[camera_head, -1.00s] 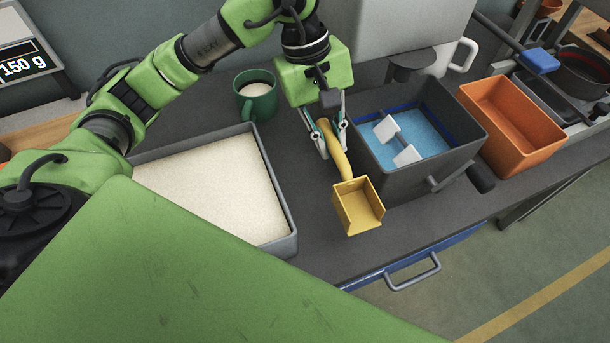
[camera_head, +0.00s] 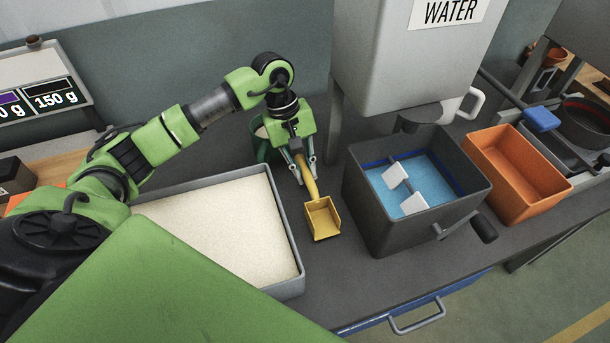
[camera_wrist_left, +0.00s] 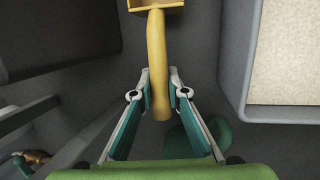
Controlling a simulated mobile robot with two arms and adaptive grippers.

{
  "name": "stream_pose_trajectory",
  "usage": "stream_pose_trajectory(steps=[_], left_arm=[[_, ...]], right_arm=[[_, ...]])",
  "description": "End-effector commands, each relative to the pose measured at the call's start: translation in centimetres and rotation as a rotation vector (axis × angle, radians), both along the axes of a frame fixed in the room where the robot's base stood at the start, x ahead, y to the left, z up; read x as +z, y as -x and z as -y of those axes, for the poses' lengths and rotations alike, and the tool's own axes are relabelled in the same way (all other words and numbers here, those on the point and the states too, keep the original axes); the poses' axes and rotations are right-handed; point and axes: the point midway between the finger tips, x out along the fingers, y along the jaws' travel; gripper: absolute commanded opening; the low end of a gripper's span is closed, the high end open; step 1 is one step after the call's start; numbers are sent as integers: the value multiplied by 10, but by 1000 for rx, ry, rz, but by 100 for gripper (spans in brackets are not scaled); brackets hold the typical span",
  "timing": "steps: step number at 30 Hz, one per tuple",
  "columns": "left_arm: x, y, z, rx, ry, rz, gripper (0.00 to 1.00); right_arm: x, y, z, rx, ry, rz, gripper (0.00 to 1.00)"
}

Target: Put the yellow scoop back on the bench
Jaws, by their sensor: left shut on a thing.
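The yellow scoop (camera_head: 322,219) is over the dark bench (camera_head: 352,289), between the tray of pale powder and the grey mixing bin. My left gripper (camera_head: 303,178) is shut on its handle from above, with the pan pointing toward the front of the bench. In the left wrist view the scoop's handle (camera_wrist_left: 156,55) runs between the fingertips of my left gripper (camera_wrist_left: 159,92), and only the pan's near edge shows at the top. I cannot tell whether the scoop touches the bench. My right gripper is not in view.
The tray of powder (camera_head: 285,222) is close left of the scoop. The mixing bin (camera_head: 372,215) with blue contents, white paddles and a crank is to the right. A green mug (camera_head: 262,150) is partly hidden behind my gripper. An orange bin (camera_head: 520,180) stands farther right.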

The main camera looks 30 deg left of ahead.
Motion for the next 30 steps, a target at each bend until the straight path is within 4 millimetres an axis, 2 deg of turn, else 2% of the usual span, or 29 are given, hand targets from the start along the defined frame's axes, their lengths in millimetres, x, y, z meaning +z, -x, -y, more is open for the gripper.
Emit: stream_pose_trajectory(steps=[1, 6, 18, 19, 20, 30], left_arm=[[-7, 3, 2, 0, 2, -9, 0], [-25, 2, 2, -1, 2, -4, 0], [-32, 2, 2, -2, 0, -2, 0], [-30, 2, 2, -2, 0, -2, 22], [-30, 2, 2, -2, 0, -2, 30], [-29, 2, 2, -2, 0, -2, 31]], right_arm=[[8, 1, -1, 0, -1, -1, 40], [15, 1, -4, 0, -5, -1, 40], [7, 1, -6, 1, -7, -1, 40], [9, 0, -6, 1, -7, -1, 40], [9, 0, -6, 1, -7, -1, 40], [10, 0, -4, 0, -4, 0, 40]])
